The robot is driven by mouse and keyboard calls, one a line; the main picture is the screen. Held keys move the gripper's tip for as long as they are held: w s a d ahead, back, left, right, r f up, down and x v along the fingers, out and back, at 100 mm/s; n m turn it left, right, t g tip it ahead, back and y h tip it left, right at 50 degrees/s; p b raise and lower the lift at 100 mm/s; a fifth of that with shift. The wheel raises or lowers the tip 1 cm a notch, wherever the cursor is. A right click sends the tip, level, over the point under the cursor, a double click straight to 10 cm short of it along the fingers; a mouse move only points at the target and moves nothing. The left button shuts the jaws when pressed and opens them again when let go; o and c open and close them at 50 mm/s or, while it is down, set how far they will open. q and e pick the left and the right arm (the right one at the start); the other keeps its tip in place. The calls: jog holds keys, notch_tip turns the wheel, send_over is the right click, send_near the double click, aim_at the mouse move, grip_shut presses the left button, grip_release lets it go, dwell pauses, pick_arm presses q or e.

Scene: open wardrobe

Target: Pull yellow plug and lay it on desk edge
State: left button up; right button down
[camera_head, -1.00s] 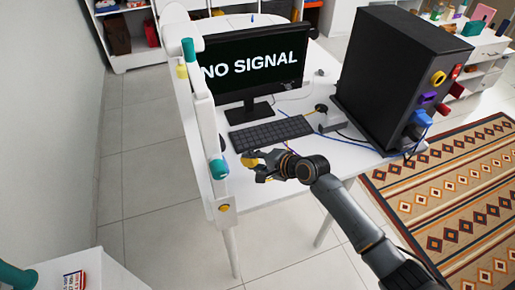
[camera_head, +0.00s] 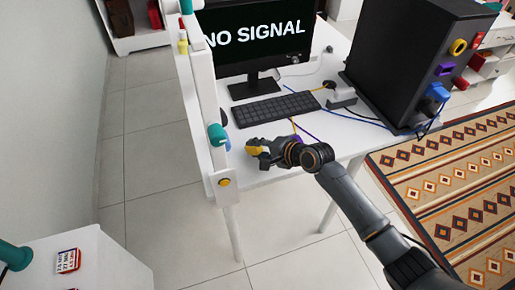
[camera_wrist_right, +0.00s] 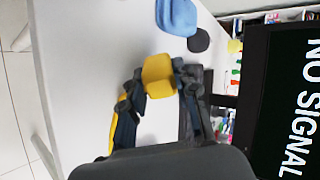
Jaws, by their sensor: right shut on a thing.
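The yellow plug (camera_head: 254,150) is held at the tips of my right gripper (camera_head: 260,153), over the near left part of the white desk (camera_head: 262,187). In the right wrist view the yellow plug (camera_wrist_right: 158,75) sits between the two fingers of my right gripper (camera_wrist_right: 160,88), which are shut on it. The white desk top (camera_wrist_right: 80,70) shows behind it. I cannot tell whether the plug touches the desk. My left gripper is not in view.
A black keyboard (camera_head: 272,109) and a monitor (camera_head: 285,35) stand behind my gripper. A black computer tower (camera_head: 400,60) with coloured sockets stands at the right. A white post (camera_head: 201,80) rises at the desk's left edge. Thin cables (camera_head: 298,130) cross the desk.

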jog(key=c, duration=1.1)
grip_release()
jog(key=o, duration=0.5)
jog(key=shift+f, duration=0.1)
jog(key=r+p, duration=0.2)
jog(key=p, duration=0.1)
jog(key=s+d+r+p, duration=0.1)
jog(key=r+p, duration=0.1)
jog(key=p, duration=0.1)
jog(key=s+d+r+p, duration=0.1)
jog(key=r+p, duration=0.1)
jog(key=r, duration=0.1)
jog(key=shift+s+d+r+p, duration=0.15)
jog(key=shift+d+p, duration=0.1)
jog(key=shift+p, duration=0.15)
